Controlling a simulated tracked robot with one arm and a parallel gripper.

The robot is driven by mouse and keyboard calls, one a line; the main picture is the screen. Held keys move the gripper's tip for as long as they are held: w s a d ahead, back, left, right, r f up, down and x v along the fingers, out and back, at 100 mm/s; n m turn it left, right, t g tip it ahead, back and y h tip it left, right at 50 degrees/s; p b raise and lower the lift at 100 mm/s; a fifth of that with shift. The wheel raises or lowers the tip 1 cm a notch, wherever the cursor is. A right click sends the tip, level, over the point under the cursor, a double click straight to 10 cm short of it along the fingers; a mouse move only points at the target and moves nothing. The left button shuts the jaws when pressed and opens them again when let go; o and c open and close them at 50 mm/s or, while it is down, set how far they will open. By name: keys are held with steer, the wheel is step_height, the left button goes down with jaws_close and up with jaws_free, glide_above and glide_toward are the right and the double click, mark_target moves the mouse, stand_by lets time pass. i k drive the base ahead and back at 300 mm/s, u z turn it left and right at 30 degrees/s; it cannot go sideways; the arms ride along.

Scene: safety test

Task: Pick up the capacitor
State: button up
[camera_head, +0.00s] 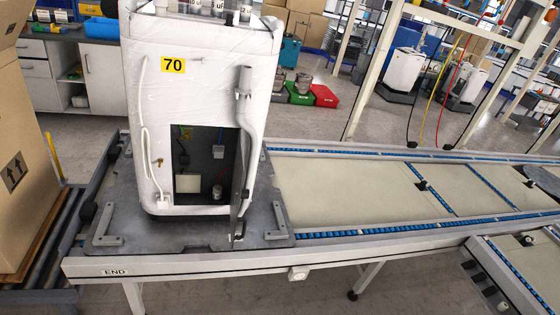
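Several small pale cylinders with printed labels (246,12) stand on top of a white, film-wrapped appliance (205,100). They look like capacitors, and the top edge of the picture cuts some of them off. I cannot tell whether the round part is a capacitor. My gripper is not in view.
The appliance sits on a grey pallet (125,228) at the END of a conveyor (340,190). A large cardboard box (28,165) stands at the left. Green (300,95) and red (324,96) bins are on the floor behind. Open floor lies beyond the conveyor.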

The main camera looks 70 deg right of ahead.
mark_target(217, 194)
steer(key=k, duration=0.7)
steer(key=z, duration=1.05)
steer(key=i, duration=1.1)
steer(key=z, duration=2.9)
